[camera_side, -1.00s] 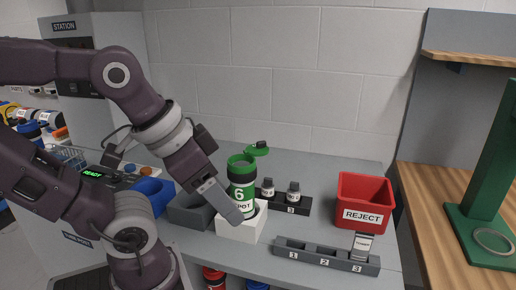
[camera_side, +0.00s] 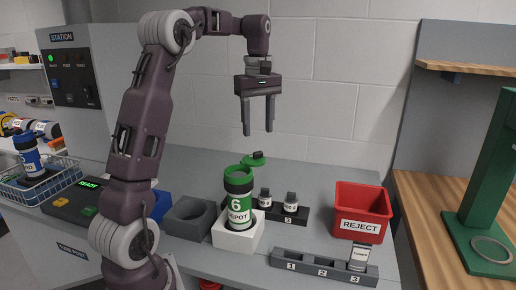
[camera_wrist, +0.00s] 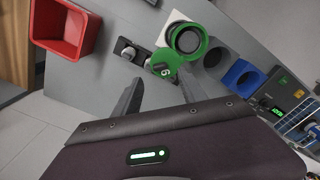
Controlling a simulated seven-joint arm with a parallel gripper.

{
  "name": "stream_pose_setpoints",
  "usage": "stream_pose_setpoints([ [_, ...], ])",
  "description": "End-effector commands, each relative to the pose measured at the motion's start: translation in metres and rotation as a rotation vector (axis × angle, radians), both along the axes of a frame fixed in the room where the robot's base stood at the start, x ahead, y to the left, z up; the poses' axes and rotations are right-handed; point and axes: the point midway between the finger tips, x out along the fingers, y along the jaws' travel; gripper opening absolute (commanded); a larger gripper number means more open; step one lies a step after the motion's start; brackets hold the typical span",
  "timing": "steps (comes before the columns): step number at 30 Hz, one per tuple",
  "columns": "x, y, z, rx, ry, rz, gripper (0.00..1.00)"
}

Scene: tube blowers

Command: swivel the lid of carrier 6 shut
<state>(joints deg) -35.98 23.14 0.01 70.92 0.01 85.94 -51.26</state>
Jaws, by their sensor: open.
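Carrier 6 (camera_side: 238,202) is a green and white canister marked 6 and DEPOT, standing in a white block (camera_side: 222,236). Its green lid (camera_side: 253,160) is swung out to the side, behind and right of the mouth, so the mouth is open. In the wrist view the carrier's dark open mouth (camera_wrist: 187,40) shows from above, with the lid (camera_wrist: 160,65) beside it. My gripper (camera_side: 258,133) points down, open and empty, above the carrier and apart from it. Its fingers also show in the wrist view (camera_wrist: 160,98).
A dark grey block (camera_side: 185,222) with an empty hole stands left of the white block. A rack with small dark-capped containers (camera_side: 290,203) is behind right. A grey numbered rack (camera_side: 310,268) lies in front, and a red REJECT bin (camera_side: 361,212) stands right. The air around my gripper is clear.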

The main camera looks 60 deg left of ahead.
Motion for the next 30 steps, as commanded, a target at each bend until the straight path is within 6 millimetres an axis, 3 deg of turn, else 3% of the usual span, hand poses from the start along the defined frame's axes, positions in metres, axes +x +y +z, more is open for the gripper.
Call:
stream_pose_setpoints([
  [10,0.0,0.001,-0.059,-0.003,0.003,0.006,0.49],
  [20,0.001,0.001,-0.07,-0.001,0.0,0.003,0.49],
  [28,0.001,0.001,-0.069,0.0,0.0,0.003,0.0],
  [30,0.001,0.001,-0.069,0.0,0.0,0.003,0.0],
])
